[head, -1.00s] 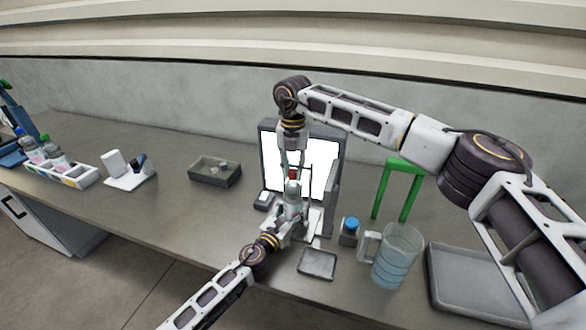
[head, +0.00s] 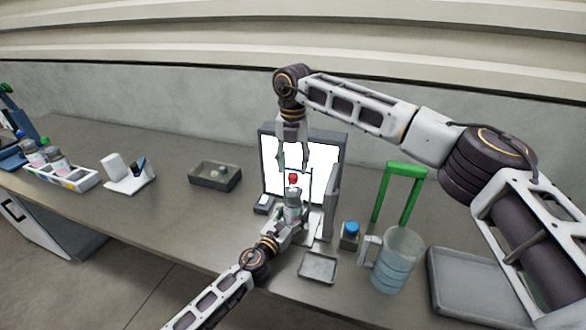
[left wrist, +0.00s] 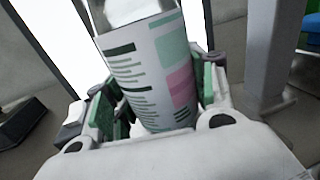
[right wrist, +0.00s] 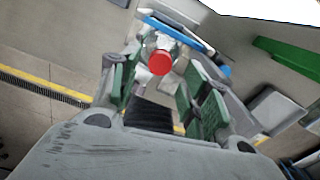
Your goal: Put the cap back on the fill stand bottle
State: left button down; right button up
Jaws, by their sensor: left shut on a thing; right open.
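The fill stand bottle (left wrist: 155,75) has a white label with green and pink blocks. In the head view the bottle (head: 292,210) stands upright at the fill stand (head: 315,222), in front of a bright white panel. My left gripper (head: 290,222) is shut around its body. The red cap (head: 293,178) shows at the top of the bottle; in the right wrist view the red cap (right wrist: 160,62) lies beyond the fingertips. My right gripper (head: 292,165) is open, pointing down just above the cap, with nothing between its fingers. Whether the cap is fully seated I cannot tell.
A blue-capped small bottle (head: 350,235), a clear jug (head: 395,262) and a green frame (head: 400,192) stand to the right. A small tray (head: 317,268) lies in front, a large grey tray (head: 465,280) at far right. A dark bin (head: 230,182) sits left.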

jog(key=shift+r, duration=0.4)
jog(key=shift+c, duration=0.3)
